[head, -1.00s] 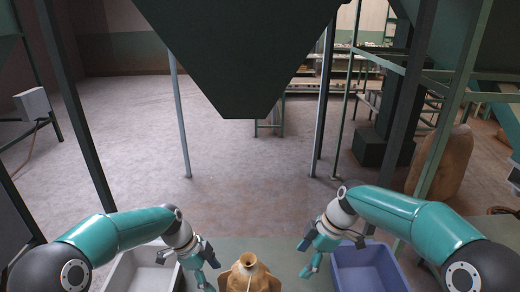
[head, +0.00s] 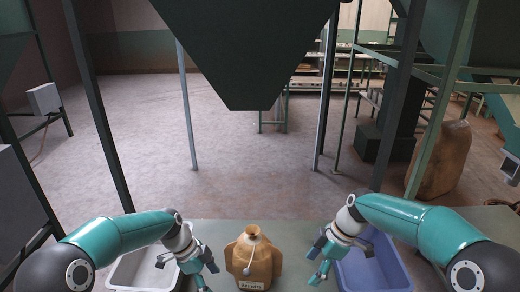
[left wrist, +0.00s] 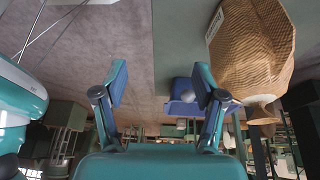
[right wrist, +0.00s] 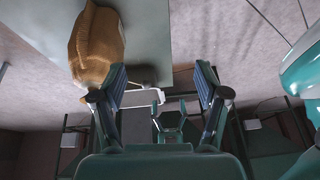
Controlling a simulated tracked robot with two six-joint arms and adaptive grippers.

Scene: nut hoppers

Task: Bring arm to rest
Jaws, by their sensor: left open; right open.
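My right gripper (head: 320,262) is open and empty, near the left edge of the blue bin. In the left wrist view the left jaws (left wrist: 160,92) stand apart with nothing between them. In the right wrist view the right jaws (right wrist: 163,88) are also spread and empty. A tan sack (head: 254,262) with a tied neck and a label stands between the two grippers, touching neither. The sack also shows in the left wrist view (left wrist: 250,50) and the right wrist view (right wrist: 97,45).
The white bin (head: 120,271) stands left of the sack and the blue bin (head: 400,277) right of it, on a grey-green table (head: 290,232). A dark hopper (head: 255,50) hangs above, beyond the table, with posts around it. A large brown sack (head: 440,160) stands at right.

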